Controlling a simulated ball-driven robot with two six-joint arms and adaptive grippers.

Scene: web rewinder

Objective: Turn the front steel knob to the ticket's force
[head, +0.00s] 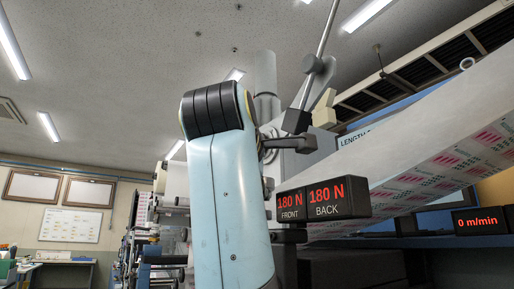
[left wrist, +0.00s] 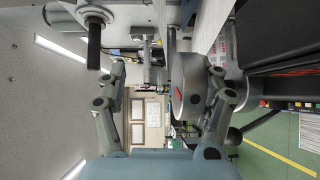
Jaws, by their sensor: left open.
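The front tension display (head: 290,204) reads 180 N over FRONT, and the back display (head: 325,197) reads 180 N over BACK. I cannot make out a ticket. My right gripper is not in view.
The printed web (head: 430,130) slopes down across the right of the head view. A speed display (head: 479,221) reads 0 m/min. A black cylinder (left wrist: 94,45) sticks out near the left finger in the left wrist view. Rollers (head: 172,215) stand left of my arm.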

